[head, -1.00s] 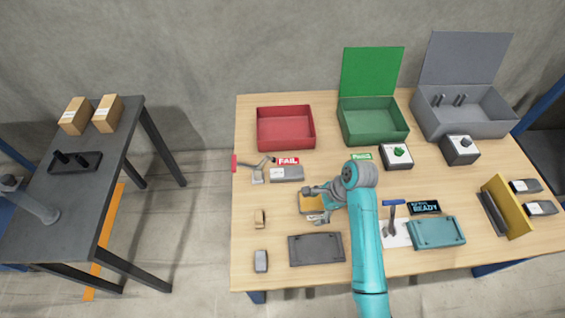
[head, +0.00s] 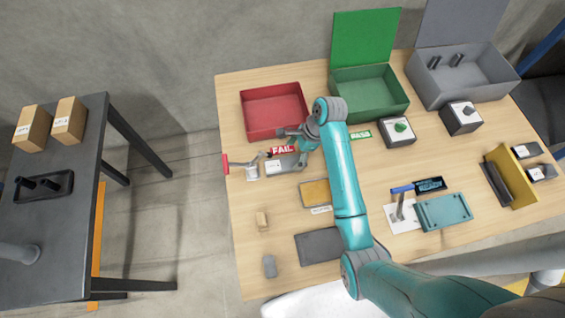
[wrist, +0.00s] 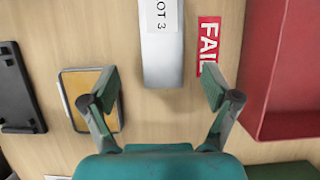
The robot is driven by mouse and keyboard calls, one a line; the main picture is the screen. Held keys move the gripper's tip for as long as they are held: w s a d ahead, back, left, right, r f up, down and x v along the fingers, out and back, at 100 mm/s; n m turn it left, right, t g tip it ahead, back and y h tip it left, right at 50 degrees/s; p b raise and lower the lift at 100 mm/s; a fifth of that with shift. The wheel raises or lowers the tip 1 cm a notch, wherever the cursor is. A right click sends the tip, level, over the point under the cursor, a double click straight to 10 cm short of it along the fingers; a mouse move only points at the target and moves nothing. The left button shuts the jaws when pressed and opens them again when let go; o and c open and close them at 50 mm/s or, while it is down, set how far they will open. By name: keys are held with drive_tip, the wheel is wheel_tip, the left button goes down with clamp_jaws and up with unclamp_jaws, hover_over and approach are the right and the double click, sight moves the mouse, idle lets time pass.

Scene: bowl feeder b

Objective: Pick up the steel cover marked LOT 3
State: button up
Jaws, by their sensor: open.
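The steel cover marked LOT 3 (head: 281,167) lies flat on the wooden table, just in front of the red FAIL label (head: 283,150). In the wrist view the steel cover (wrist: 163,62) runs upward out of the picture, with its white label reading "OT 3" in part. My gripper (head: 294,147) is open and empty. In the wrist view my gripper (wrist: 162,90) has its fingers apart, with the cover's near end between them in the picture. The height of the fingers above the table is hard to tell.
A red bin (head: 248,118) stands behind the FAIL label. A yellow-topped block (head: 314,192) and a dark plate (head: 318,247) lie nearer the front. A green bin (head: 370,110) stands to the right.

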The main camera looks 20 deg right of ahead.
sight(284, 164)
drive_tip(key=shift+w+a+x, duration=0.1)
drive_tip(key=shift+x, duration=1.6)
drive_tip(key=shift+w+a+x, duration=0.1)
drive_tip(key=shift+a+x, duration=0.05)
drive_tip(key=shift+x, duration=1.5)
drive_tip(key=shift+r, duration=0.1)
drive_tip(key=c, duration=1.5)
